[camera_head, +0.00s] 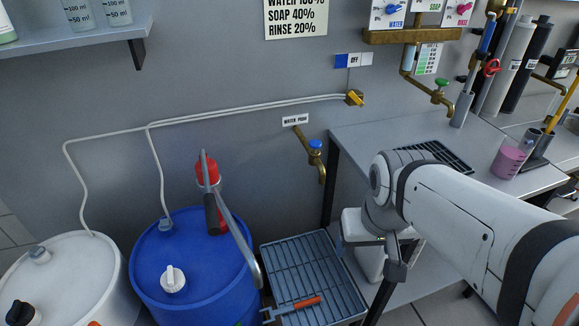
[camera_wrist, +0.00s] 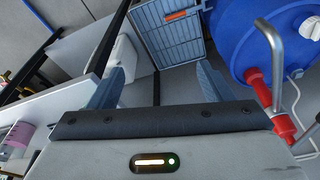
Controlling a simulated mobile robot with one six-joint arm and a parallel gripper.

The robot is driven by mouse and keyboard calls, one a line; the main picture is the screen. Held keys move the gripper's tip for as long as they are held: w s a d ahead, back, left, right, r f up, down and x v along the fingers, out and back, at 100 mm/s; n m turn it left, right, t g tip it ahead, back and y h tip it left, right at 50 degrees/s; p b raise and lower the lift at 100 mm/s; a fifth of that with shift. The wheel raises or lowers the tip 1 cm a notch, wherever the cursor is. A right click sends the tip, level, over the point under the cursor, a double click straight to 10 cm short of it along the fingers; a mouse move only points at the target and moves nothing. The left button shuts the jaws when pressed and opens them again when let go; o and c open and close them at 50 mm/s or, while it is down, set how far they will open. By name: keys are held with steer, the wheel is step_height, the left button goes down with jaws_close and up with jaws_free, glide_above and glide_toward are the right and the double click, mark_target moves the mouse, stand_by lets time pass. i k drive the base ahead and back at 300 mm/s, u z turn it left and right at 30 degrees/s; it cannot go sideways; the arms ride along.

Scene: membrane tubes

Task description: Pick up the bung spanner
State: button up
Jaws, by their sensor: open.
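The bung spanner (camera_head: 297,306), a grey metal tool with an orange-red grip, lies on the slatted blue-grey tray (camera_head: 313,262) on the floor. In the wrist view its orange grip (camera_wrist: 182,14) shows at the top edge, on the tray (camera_wrist: 170,38); the rest is cut off or unclear. My gripper (camera_wrist: 158,85) is open and empty, with its two blue-grey fingers apart. The spanner lies beyond the fingers, not between them. In the head view my gripper (camera_head: 367,250) hangs to the right of the tray, partly hidden by the arm.
A blue drum (camera_head: 190,260) with a red-and-grey hand pump (camera_head: 208,172) stands left of the tray; the pump's spout reaches toward it. A white drum (camera_head: 70,275) is further left. A bench (camera_head: 365,135) stands right, with a white container (camera_head: 368,262) below. A brass tap (camera_head: 310,155) juts from the wall.

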mark_target(302, 304)
steer(key=z, duration=0.7)
steer(key=k, duration=1.25)
steer(key=u, duration=0.6)
steer(key=i, duration=1)
